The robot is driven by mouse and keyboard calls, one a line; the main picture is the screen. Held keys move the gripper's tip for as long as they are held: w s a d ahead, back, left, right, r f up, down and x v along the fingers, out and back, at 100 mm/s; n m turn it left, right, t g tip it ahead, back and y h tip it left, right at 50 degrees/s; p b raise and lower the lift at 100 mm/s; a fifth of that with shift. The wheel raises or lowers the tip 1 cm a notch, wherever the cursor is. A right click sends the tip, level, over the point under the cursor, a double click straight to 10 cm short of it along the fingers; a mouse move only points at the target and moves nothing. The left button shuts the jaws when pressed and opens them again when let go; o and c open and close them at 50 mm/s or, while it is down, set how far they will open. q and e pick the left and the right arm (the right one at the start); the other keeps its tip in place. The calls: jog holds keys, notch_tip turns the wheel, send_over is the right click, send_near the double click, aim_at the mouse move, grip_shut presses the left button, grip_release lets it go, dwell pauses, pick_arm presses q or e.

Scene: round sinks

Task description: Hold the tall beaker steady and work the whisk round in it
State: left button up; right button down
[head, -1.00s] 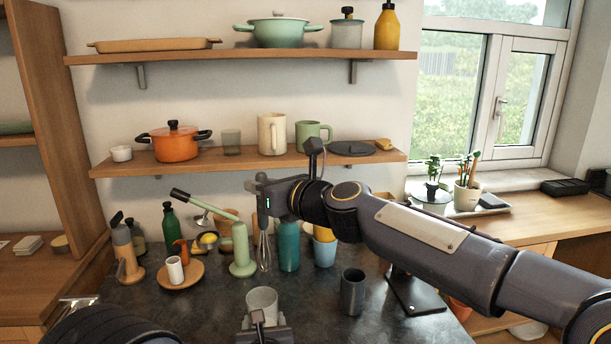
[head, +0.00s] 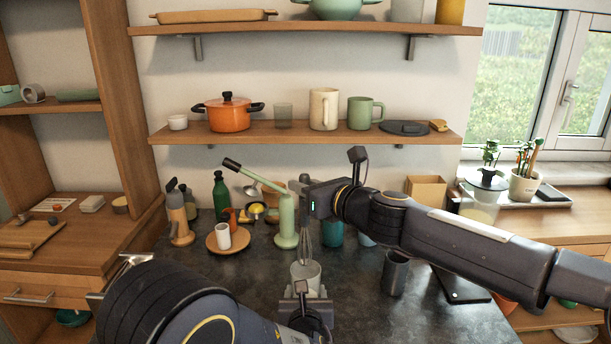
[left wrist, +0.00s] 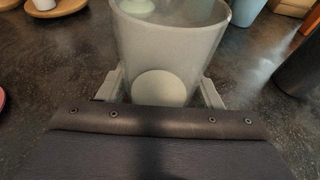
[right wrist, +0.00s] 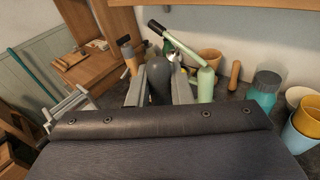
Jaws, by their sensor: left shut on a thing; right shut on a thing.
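The tall beaker (head: 306,275) is pale grey and stands upright on the dark counter. My left gripper (head: 305,296) is shut on it from the near side; in the left wrist view the fingers flank the beaker (left wrist: 170,45). My right gripper (head: 304,190) is shut on the whisk (head: 307,235) and holds it upright above the beaker. The whisk's wire end reaches the beaker's mouth; how deep it sits is hard to tell. In the right wrist view the whisk's dark grey handle (right wrist: 159,80) is between the fingers.
A dark cup (head: 395,273) stands right of the beaker. A green lever-topped bottle (head: 286,222) stands behind it, with a teal bottle (head: 333,234) beside. A white cup (head: 223,236) on a wooden plate (head: 212,243) is at left. The counter between plate and beaker is clear.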

aim_at(307, 236)
jog(key=shift+d+f, duration=0.25)
jog(key=shift+f, duration=0.15)
jog(key=shift+s+a+f, duration=0.1)
jog(key=shift+a+f, duration=0.1)
jog(key=shift+f, duration=0.35)
jog(key=shift+a+f, duration=0.15)
jog(key=shift+f, duration=0.4)
jog(key=shift+s+d+f, duration=0.15)
jog(key=shift+d, duration=0.2)
jog(key=shift+s+a+f, duration=0.15)
jog(key=shift+s+f, duration=0.05)
jog(key=shift+f, duration=0.85)
jog(key=shift+s+f, duration=0.2)
jog(key=shift+f, duration=1.15)
jog(key=shift+s+f, duration=0.2)
jog(key=shift+f, duration=1.1)
jog(key=shift+s, duration=0.15)
